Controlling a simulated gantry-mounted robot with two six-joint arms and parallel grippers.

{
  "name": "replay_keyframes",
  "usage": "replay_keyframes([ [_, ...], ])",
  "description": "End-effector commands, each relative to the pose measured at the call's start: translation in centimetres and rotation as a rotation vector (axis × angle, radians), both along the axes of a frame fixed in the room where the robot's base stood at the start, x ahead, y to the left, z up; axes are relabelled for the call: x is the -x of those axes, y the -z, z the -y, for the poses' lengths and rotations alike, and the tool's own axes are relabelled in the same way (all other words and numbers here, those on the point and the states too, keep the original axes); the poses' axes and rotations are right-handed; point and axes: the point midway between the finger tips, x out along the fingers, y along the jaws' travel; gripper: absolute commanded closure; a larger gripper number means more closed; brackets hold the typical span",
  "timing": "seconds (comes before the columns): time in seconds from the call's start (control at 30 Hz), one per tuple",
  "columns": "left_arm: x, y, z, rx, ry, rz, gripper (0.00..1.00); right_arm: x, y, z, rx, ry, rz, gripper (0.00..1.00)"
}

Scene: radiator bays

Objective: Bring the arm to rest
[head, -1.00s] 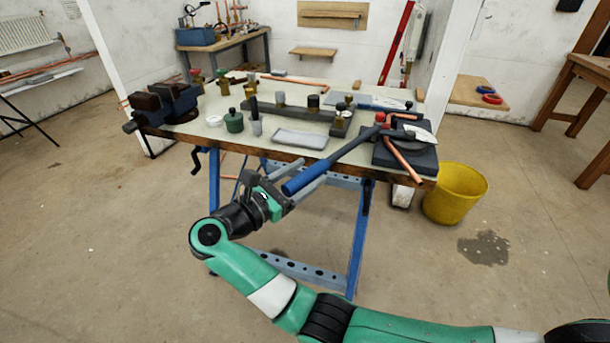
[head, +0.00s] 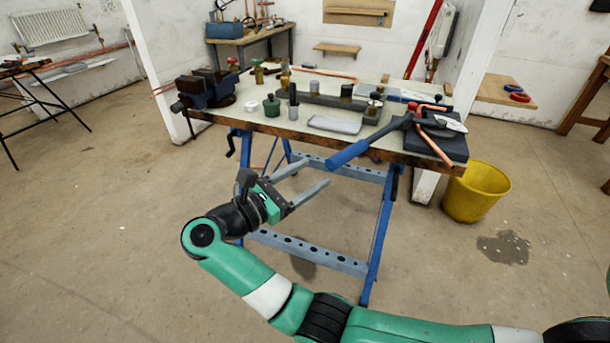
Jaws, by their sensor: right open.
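My right gripper (head: 307,179) is open and empty. It is in front of the workbench, below the level of its top, and appears clear of everything. My green right arm comes in from the lower right. The pipe bender's blue handle (head: 348,153) sticks out over the bench's front edge, above and to the right of the fingers, apart from them in the picture. My left gripper is not in view.
The workbench (head: 290,130) carries a vise (head: 207,87), a grey tray (head: 334,125), a green jar (head: 271,106) and a copper pipe (head: 433,147) by the bender. A yellow bucket (head: 476,192) stands on the floor at right. The floor at left is free.

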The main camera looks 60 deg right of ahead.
Motion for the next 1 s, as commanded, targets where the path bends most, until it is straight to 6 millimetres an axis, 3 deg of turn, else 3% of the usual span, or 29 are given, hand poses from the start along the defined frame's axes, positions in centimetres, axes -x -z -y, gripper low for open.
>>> replay_keyframes([
  [0.43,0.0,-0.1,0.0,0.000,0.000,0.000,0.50,0.0,-0.2,0.0,0.000,-0.001,0.000,0.33],
  [0.57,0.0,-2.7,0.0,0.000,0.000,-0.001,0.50,-0.1,-2.7,-0.1,0.001,-0.005,-0.001,0.33],
  [0.67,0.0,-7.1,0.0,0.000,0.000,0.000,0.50,0.1,-7.3,-0.5,0.003,-0.011,0.027,0.33],
  [0.73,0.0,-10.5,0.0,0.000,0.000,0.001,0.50,1.3,-12.9,-0.9,0.064,-0.009,0.109,0.33],
  [0.87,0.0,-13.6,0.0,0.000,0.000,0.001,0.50,2.6,-23.7,-1.5,0.305,-0.078,0.159,0.33],
  [1.0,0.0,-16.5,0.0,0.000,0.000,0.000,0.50,5.0,-35.4,-4.1,0.588,-0.109,0.081,0.33],
])
